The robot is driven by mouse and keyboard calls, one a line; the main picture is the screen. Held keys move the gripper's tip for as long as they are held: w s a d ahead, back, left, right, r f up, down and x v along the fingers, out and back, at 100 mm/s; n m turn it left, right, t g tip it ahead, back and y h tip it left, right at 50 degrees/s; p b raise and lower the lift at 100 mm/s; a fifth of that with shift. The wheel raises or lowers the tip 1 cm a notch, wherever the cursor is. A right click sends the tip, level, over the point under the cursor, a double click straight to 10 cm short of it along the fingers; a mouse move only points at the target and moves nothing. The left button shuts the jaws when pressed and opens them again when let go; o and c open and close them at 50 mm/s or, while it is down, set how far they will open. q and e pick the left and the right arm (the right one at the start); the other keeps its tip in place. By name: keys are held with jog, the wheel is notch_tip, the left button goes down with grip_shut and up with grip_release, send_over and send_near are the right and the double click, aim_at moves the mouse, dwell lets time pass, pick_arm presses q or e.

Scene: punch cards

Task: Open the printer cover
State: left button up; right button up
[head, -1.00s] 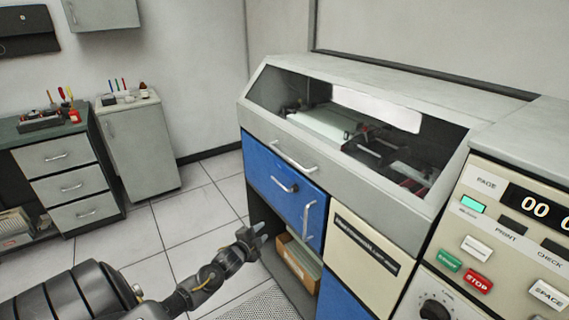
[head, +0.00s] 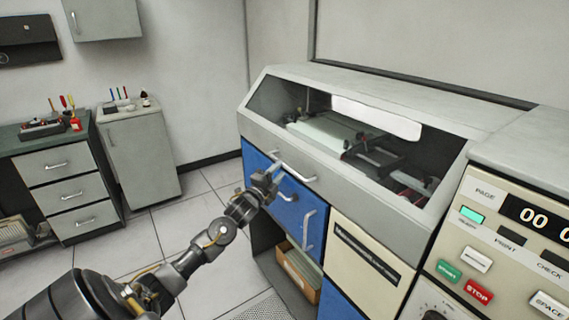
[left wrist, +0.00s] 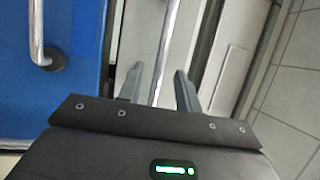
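The printer cover (head: 345,185) is the grey slanted hood with a large window, and it looks closed. Its silver bar handle (head: 296,168) is on the grey front panel. My left gripper (head: 275,170) is at the left end of this handle, in front of the blue drawer. In the left wrist view my left gripper (left wrist: 158,88) is open, with the silver bar (left wrist: 166,45) showing between its two fingers. The fingers look apart from the bar; how deep it lies between them is hard to tell. My right gripper is not in view.
A control panel (head: 510,235) stands at right. An open lower bay holds a cardboard box (head: 298,275).

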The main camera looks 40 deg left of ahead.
aim_at(285, 165)
pick_arm(q)
jog(key=shift+w+a+r+p, duration=0.1)
jog(key=shift+w+r+p, duration=0.1)
jog(key=shift+w, duration=0.85)
jog(key=shift+w+a+r+p, duration=0.1)
jog(key=shift+w+r+p, duration=0.05)
jog(key=shift+w, duration=0.9)
grip_shut()
